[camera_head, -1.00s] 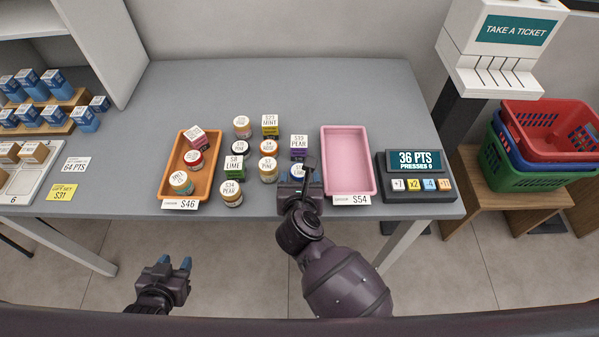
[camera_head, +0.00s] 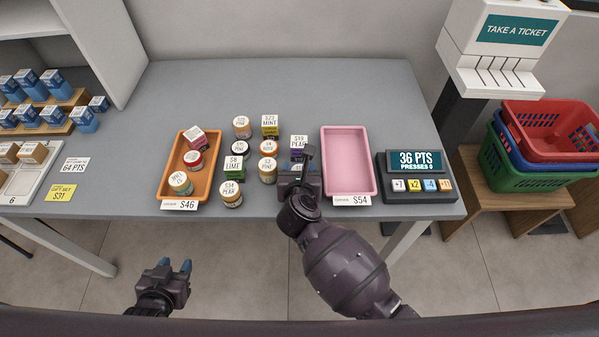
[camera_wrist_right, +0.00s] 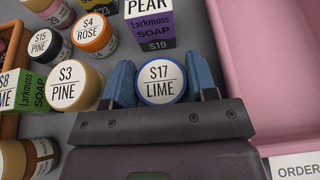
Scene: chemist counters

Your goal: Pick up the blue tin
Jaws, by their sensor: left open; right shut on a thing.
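The blue tin (camera_wrist_right: 161,83) has a white lid reading "S17 LIME" and a blue rim. In the right wrist view it sits between the two blue fingers of my right gripper (camera_wrist_right: 163,86), which is shut on it. In the head view my right gripper (camera_head: 300,172) hides the tin, at the right end of the group of goods beside the pink tray. I cannot tell whether the tin touches the counter. My left gripper (camera_head: 174,267) is open and empty, low in front of the counter.
The purple pear soap box (camera_wrist_right: 150,25) stands just beyond the tin, and the S3 pine jar (camera_wrist_right: 75,86) is close on its left. The pink tray (camera_head: 347,196) is to the right and empty. The orange tray (camera_head: 216,150) holds several goods. The counter's back (camera_head: 270,85) is clear.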

